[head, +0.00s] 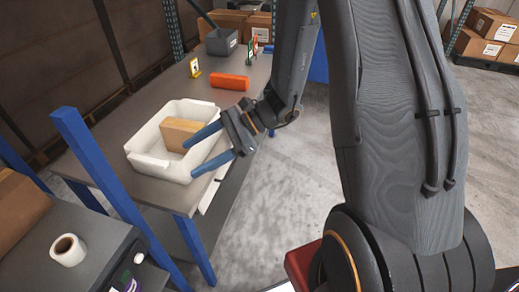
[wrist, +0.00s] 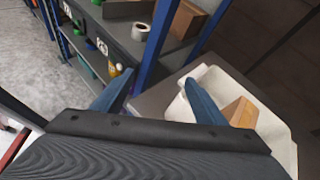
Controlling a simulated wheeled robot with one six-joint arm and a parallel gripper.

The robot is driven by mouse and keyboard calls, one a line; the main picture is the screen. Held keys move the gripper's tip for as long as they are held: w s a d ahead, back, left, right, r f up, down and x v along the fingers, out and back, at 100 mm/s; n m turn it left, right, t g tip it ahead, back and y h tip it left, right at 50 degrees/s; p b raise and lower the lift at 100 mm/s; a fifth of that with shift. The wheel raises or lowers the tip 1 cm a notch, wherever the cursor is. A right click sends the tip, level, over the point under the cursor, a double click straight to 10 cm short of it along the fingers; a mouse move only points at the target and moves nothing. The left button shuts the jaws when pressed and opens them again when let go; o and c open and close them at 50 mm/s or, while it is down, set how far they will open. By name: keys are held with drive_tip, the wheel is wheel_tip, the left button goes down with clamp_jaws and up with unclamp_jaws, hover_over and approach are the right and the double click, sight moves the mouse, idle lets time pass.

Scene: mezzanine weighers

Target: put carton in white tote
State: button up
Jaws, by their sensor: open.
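A brown carton (head: 179,133) stands inside the white tote (head: 147,160), leaning toward its back wall, on the grey table. The carton also shows in the wrist view (wrist: 240,113), inside the white tote (wrist: 275,130). My gripper (head: 193,160) is open, with its two blue fingers apart and nothing between them. The fingers are over the tote's right side, close to the carton; whether the upper finger touches it I cannot tell. In the wrist view the gripper (wrist: 158,100) shows its fingers spread, with the right finger in front of part of the carton.
A blue post (head: 105,165) rises at the table's near left. A tape roll (head: 68,249) sits on the near-left shelf. Open floor (head: 285,185) lies right of the table.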

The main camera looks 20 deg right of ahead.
drive_tip(key=s+d+n+g+h, duration=0.3)
drive_tip(key=s+n+h, duration=0.15)
drive_tip(key=s, duration=0.35)
drive_tip(key=d+r+n+t+h, duration=0.2)
drive_tip(key=d+n+h, duration=0.6)
drive_tip(key=d+n, duration=0.4)
drive_tip(key=shift+s+d+t+h, duration=0.15)
drive_tip(key=shift+s+t+h, duration=0.2)
drive_tip(key=shift+t, duration=0.45)
